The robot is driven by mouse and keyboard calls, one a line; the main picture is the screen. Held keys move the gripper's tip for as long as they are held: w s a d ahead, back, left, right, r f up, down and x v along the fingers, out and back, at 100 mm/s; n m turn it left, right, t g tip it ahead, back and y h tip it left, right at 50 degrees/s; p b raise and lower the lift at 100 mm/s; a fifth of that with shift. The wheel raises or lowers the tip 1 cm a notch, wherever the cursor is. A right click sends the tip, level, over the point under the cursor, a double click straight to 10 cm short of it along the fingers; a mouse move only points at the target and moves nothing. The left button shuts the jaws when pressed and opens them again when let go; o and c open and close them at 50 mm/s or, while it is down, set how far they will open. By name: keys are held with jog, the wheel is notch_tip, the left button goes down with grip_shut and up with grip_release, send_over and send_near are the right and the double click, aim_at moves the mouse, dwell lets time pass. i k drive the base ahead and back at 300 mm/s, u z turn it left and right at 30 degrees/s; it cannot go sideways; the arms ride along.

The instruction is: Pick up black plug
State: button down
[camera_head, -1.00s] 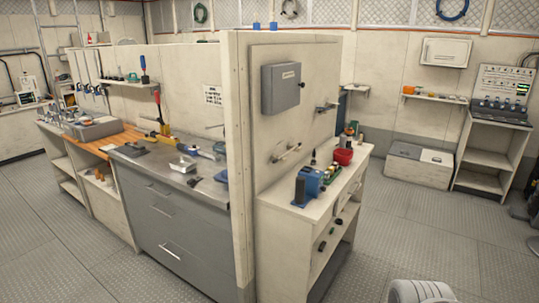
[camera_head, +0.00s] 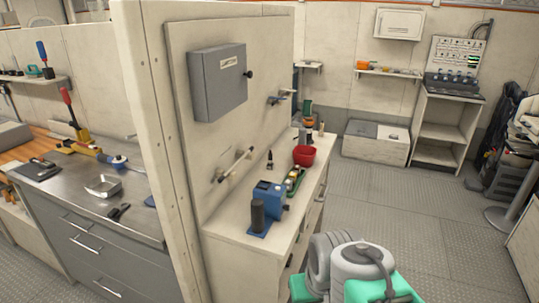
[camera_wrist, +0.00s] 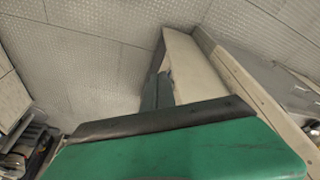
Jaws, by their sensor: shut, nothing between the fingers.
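A small dark upright item (camera_head: 270,160) stands on the white side counter, behind the blue device. It may be the black plug, but it is too small to be sure. Small black pieces (camera_head: 118,211) also lie on the steel bench to the left, so I cannot tell which is the plug. My gripper (camera_wrist: 157,90) shows in the wrist view as dark fingers beyond the green housing, shut and empty, above the grey floor. In the head view only my grey and green arm shows at the bottom, apart from the counter.
A grey box (camera_head: 219,82) hangs above. Open floor (camera_head: 410,210) lies to the right.

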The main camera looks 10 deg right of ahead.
aim_at(271, 166)
jog(key=z, duration=1.2)
jog(key=i, duration=3.6)
jog(key=u, duration=5.9)
